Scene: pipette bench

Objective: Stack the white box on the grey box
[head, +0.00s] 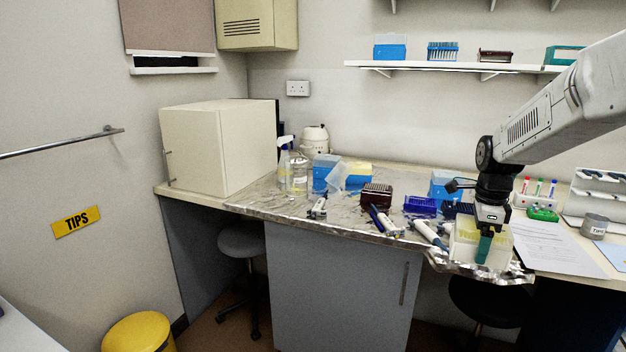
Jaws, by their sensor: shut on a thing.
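My gripper (487,232) points down over the front right part of the bench. It is shut on a pale, whitish box (464,253) with a yellowish top, which I take to be the white box. A teal finger lies across the box's near side. The box is at the bench's front edge; I cannot tell whether it touches the surface below. I cannot make out a grey box in this view; the gripper and the pale box hide part of the bench.
Foil-covered bench (270,201) holds pipettes (385,221), a dark red rack (376,195), a blue rack (420,206) and blue boxes (443,186). Paper (560,247), a grey TIPS tin (594,226) and a tube rack (524,199) are at right. A shelf (450,66) hangs above.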

